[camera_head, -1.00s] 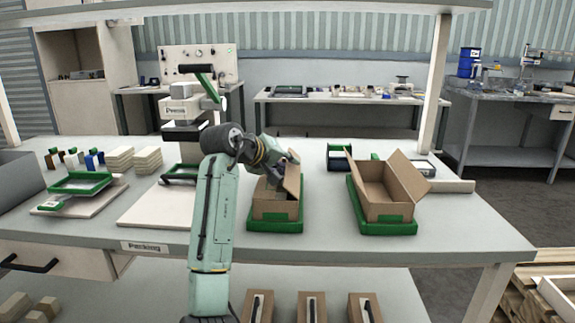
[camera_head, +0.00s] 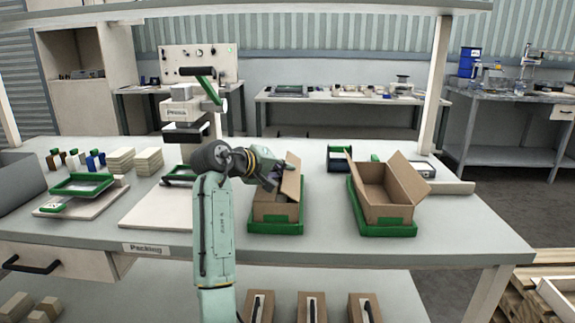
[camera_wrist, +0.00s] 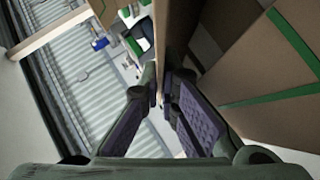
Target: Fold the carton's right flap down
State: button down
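The left carton (camera_head: 270,213) is an open brown box on a green tray on the table. Its right flap (camera_head: 292,182) stands up steeply along the right side. My gripper (camera_head: 284,172) is over the opening, close against the inner left face of this flap. In the wrist view, my gripper (camera_wrist: 160,88) has its fingertips close together at the lower edge of a cardboard panel (camera_wrist: 175,35). My gripper and wrist hide part of the carton's opening.
A second open carton (camera_head: 393,211) with raised flaps stands on a green tray to the right. A green-and-dark roll holder (camera_head: 339,158) is behind, between the cartons. A press-like machine (camera_head: 187,130) stands left of my arm. The table's front right is clear.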

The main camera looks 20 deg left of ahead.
jog(key=shift+a+f+h, duration=0.1)
jog(key=shift+h, duration=0.2)
jog(key=c, duration=1.8)
grip_release()
jog(key=shift+c, duration=0.2)
jog(key=shift+v, duration=4.05)
jog(key=shift+s, duration=0.1)
jog(key=shift+c, duration=0.2)
